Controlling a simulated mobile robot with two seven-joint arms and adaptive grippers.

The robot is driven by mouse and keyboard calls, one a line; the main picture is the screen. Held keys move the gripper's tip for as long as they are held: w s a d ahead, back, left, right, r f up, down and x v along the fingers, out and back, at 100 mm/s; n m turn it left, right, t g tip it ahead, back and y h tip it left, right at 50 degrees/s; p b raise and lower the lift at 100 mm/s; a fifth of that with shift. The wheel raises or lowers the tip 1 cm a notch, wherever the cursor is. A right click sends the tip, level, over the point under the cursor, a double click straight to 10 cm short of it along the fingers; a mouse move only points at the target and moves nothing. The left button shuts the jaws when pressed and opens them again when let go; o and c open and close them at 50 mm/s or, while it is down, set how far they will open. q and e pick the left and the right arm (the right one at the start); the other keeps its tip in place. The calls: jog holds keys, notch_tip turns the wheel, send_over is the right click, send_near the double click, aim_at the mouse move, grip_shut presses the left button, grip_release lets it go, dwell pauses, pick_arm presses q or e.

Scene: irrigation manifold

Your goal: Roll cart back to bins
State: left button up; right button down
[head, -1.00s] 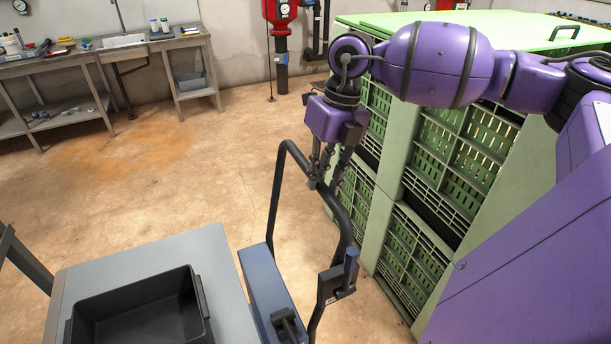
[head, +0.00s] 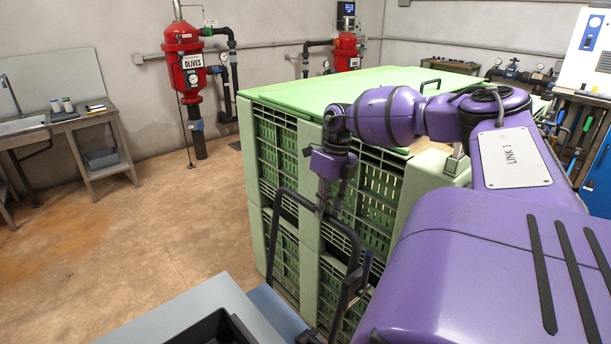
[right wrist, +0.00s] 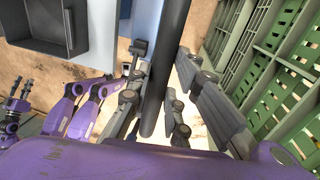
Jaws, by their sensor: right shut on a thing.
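The cart has a grey deck (head: 190,312), a blue end piece (head: 278,312) and a tall black handle (head: 349,236). A black tray (head: 212,328) sits on the deck, cut off by the picture's lower edge. My right gripper (head: 322,205) is shut on the top bar of the handle. In the right wrist view the dark handle bar (right wrist: 166,65) runs between its fingers. The green bins (head: 285,160) stand stacked just behind the handle. What looks like my left gripper (right wrist: 17,97) shows small at the left of the right wrist view; its finger state is unclear.
Open brown floor (head: 120,255) lies left of the bins. A grey sink bench (head: 60,125) stands at the left wall. A red filter tank (head: 184,75) and pipes stand at the back wall. A blue and white cabinet (head: 590,60) is at the far right.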

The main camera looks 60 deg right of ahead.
jog(key=shift+s+d+r, duration=0.1)
jog(key=shift+s+d, duration=0.05)
jog(key=shift+d, duration=0.6)
jog(key=shift+s+d, duration=0.15)
jog(key=shift+d, duration=0.55)
jog(key=shift+d, duration=0.1)
jog(key=c, duration=1.6)
grip_release()
jog(key=shift+s+d, duration=0.1)
jog(key=r, duration=0.4)
jog(key=d+r, duration=0.1)
jog(key=r, duration=0.2)
jog(key=d+r, duration=0.1)
jog(key=r, duration=0.3)
jog(key=shift+s+r, duration=0.25)
jog(key=shift+r, duration=0.1)
jog(key=shift+f, duration=0.1)
